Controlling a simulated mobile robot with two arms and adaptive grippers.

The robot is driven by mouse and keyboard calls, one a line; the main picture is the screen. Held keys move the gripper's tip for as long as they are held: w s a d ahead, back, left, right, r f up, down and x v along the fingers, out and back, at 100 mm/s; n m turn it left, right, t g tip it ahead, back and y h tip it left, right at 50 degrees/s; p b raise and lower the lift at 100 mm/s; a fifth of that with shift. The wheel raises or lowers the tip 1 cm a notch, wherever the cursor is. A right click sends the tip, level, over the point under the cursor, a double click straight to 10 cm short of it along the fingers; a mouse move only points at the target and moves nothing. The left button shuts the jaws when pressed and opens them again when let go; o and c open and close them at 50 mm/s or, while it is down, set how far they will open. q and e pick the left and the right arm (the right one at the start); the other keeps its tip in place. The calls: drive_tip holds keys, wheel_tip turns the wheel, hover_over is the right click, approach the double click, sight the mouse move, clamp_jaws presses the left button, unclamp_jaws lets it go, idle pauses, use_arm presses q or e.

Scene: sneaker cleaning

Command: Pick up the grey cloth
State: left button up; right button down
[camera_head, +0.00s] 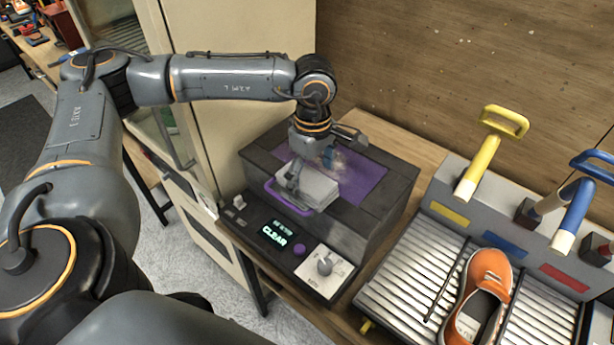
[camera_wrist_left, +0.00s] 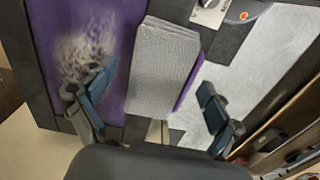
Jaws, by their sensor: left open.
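The grey cloth (camera_head: 311,188) lies as a flat, folded-looking block at the front edge of the purple top of a dark box-shaped machine (camera_head: 375,215). In the left wrist view the grey cloth (camera_wrist_left: 163,70) sits between the lines of my two fingers. My left gripper (camera_head: 312,168) is open above the machine top, close over the cloth. In the wrist view the left gripper's fingers (camera_wrist_left: 150,105) are spread wide, one on each side of the cloth, with nothing held. I cannot tell whether a finger touches the cloth. My right gripper does not show.
A control panel (camera_head: 285,245) with a lit display and knob fronts the machine. To the right, a ridged metal tray (camera_head: 405,275) holds an orange sneaker (camera_head: 490,270). A yellow-handled brush (camera_head: 482,160) and a blue-handled brush (camera_head: 575,215) stand behind it. A beige cabinet (camera_head: 225,80) stands left.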

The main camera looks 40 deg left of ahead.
use_arm(q)
drive_tip(key=shift+f, duration=0.9)
drive_tip(key=c, duration=1.1)
drive_tip(key=shift+r, duration=0.1)
drive_tip(key=shift+c, duration=0.2)
